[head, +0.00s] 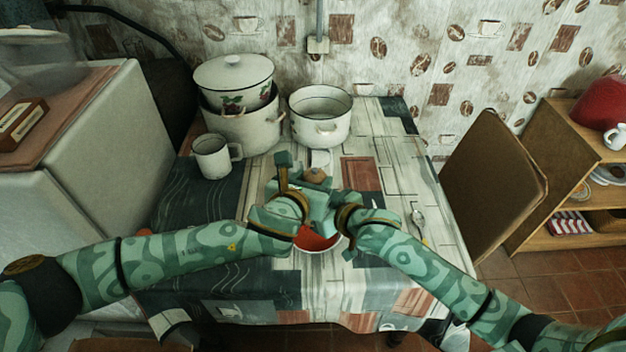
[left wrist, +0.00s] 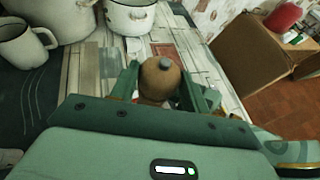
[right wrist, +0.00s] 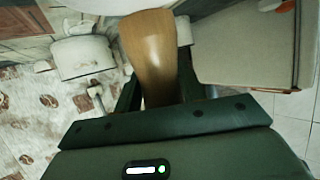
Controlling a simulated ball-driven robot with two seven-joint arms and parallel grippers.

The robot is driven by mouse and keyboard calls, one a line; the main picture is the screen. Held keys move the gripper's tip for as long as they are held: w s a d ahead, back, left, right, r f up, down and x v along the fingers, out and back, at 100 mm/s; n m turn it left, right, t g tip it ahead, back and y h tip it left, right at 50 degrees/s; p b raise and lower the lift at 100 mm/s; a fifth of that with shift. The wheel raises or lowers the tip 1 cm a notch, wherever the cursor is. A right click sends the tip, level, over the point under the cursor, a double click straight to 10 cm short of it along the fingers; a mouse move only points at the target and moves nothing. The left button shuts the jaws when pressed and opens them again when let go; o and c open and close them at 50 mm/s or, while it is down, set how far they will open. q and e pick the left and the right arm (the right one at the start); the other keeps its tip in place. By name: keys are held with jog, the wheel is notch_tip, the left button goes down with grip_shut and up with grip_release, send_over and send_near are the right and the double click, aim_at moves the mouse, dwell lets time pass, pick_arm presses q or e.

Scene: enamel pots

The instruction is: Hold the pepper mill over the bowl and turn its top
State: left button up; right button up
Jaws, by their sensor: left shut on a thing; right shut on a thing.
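The wooden pepper mill (head: 316,175) stands roughly upright between my two grippers, above the bowl. Its rounded brown head with a grey knob (left wrist: 165,64) shows in the left wrist view. My left gripper (head: 304,190) is shut on the mill, with a jaw on each side of it. My right gripper (right wrist: 153,95) is also shut on the mill, whose smooth wooden side (right wrist: 150,45) shows between the jaws. The bowl (head: 318,248), with a white rim and red inside, sits on the table below the grippers, which partly hide it. The mill's lower end is hidden in the head view.
A white mug (head: 214,157), a large pot (head: 242,128) with a lidded flowered pot (head: 233,84) on it, and another white pot (head: 320,118) stand at the back of the table. A spoon (head: 417,217) lies at right. A chair (head: 490,175) stands beyond the right edge.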

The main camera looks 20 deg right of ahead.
pick_arm(q)
jog(key=shift+w+a+m+g+h, duration=0.1)
jog(key=shift+m+g+h, duration=0.5)
jog(key=shift+m+h, duration=0.15)
jog(key=shift+w+a+m+g+h, duration=0.1)
jog(key=shift+m+g+h, duration=0.55)
jog(key=shift+m, duration=0.1)
jog(key=o, duration=1)
jog(key=shift+g, duration=0.25)
jog(key=shift+s, duration=0.1)
jog(key=v, duration=0.8)
